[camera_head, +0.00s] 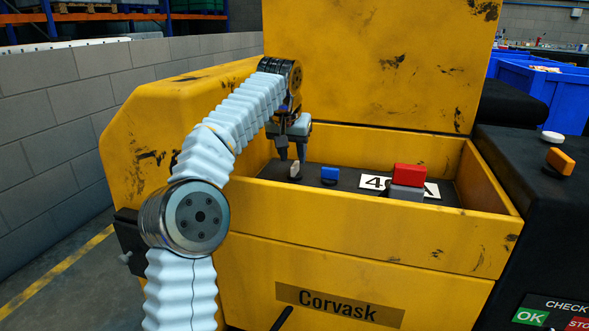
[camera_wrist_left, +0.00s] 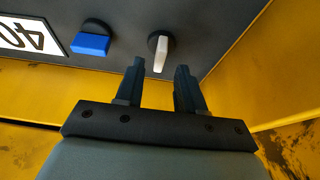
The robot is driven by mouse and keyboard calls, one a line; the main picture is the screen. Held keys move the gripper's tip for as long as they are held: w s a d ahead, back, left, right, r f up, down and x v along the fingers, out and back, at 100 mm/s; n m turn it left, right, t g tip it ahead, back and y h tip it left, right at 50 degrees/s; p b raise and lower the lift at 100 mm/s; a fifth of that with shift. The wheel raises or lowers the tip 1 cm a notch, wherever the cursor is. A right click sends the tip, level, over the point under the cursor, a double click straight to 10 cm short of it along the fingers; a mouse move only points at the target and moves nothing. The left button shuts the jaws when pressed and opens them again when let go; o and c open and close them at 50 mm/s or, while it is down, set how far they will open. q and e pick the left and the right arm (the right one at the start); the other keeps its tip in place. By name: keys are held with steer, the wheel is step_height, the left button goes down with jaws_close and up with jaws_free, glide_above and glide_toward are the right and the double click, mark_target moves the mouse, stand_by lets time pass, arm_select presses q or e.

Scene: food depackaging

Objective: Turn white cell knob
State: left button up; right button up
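The white cell knob (camera_head: 295,170) stands on the dark panel inside the yellow machine's recess, at its left end. It has a pale bar grip on a round dark base. My left gripper (camera_head: 292,158) is just above it, pointing down. In the left wrist view the white knob (camera_wrist_left: 161,54) lies between and beyond the fingertips, and my left gripper (camera_wrist_left: 160,68) is open with a clear gap between the fingers. I cannot tell whether a finger touches the knob. My right gripper is not in view.
A blue knob (camera_head: 330,174) sits just right of the white one. A red block (camera_head: 409,176) on a grey base and a white number label (camera_head: 374,182) are further right. Yellow walls (camera_head: 370,222) enclose the panel. An orange knob (camera_head: 560,161) is outside, at right.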

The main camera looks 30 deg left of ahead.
mark_target(295, 164)
arm_select(q)
steer(key=shift+b+x, duration=0.3)
steer(key=shift+x, duration=1.55)
jaws_close()
